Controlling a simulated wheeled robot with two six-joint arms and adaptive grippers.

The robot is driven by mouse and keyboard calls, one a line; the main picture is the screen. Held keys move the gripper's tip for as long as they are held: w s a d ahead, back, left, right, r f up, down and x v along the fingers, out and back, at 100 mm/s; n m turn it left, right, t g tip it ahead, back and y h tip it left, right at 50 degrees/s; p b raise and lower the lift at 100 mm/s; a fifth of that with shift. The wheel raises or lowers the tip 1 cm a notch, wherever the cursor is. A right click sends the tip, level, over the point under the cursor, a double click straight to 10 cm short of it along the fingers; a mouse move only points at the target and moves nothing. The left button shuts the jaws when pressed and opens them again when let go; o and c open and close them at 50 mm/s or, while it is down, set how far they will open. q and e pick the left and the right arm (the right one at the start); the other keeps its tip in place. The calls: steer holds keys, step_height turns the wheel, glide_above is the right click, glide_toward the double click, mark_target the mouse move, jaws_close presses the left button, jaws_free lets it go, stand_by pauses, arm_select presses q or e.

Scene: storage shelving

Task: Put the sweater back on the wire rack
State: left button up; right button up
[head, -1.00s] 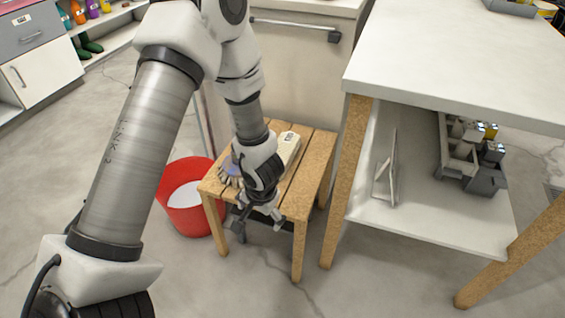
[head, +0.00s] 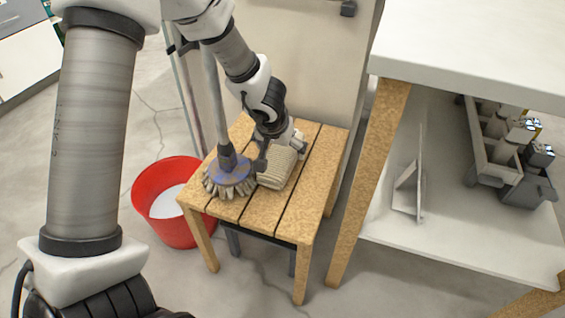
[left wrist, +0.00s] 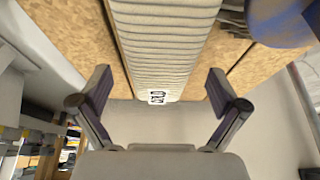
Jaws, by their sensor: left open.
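The folded beige ribbed sweater (head: 277,178) lies on the wooden slatted stool (head: 310,165). In the left wrist view the sweater (left wrist: 165,45) runs down the middle, with a small black-and-white tag at its near end. My left gripper (head: 285,146) is at the sweater's back right part. In the left wrist view the gripper (left wrist: 160,82) is open, with one finger on each side of the sweater's near end and gaps visible. I cannot tell how high the fingers are. I cannot make out a wire rack. My right gripper is not in view.
A mop (head: 228,172) with a blue head stands on the stool, close left of the sweater. A red bucket (head: 165,222) stands on the floor to the left. A white-topped table (head: 480,55) with a loaded lower shelf stands on the right.

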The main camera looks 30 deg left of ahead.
mark_target(282, 152)
arm_select(q)
steer(key=b+x, duration=0.1)
steer(key=x, duration=0.2)
steer(key=shift+r, duration=0.15)
steer(key=shift+s, duration=0.1)
steer(key=c, duration=1.6)
